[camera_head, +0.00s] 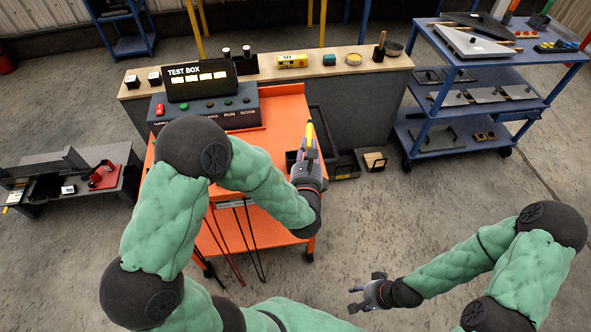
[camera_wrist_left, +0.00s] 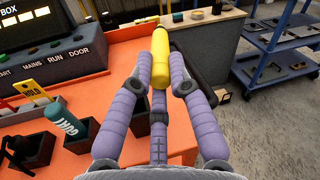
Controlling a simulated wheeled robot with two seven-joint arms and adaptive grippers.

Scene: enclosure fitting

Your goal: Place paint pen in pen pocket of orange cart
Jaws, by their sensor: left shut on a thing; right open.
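In the left wrist view the yellow pen (camera_wrist_left: 161,62) stands roughly lengthwise between the purple fingers, over the cart's edge. Dark pockets (camera_wrist_left: 82,138) sit in the cart top to the left of the fingers; one holds a teal bottle (camera_wrist_left: 63,118). Which is the pen pocket I cannot tell. My right gripper (camera_head: 368,291) is open and empty, low over the floor, away from the cart.
A test box (camera_head: 200,82) stands on the cart's far left. A bench (camera_head: 345,66) with small items is behind. A blue shelf cart (camera_head: 455,130) stands at the right, a low dark table (camera_head: 112,152) at the left. Open floor lies right of the orange cart.

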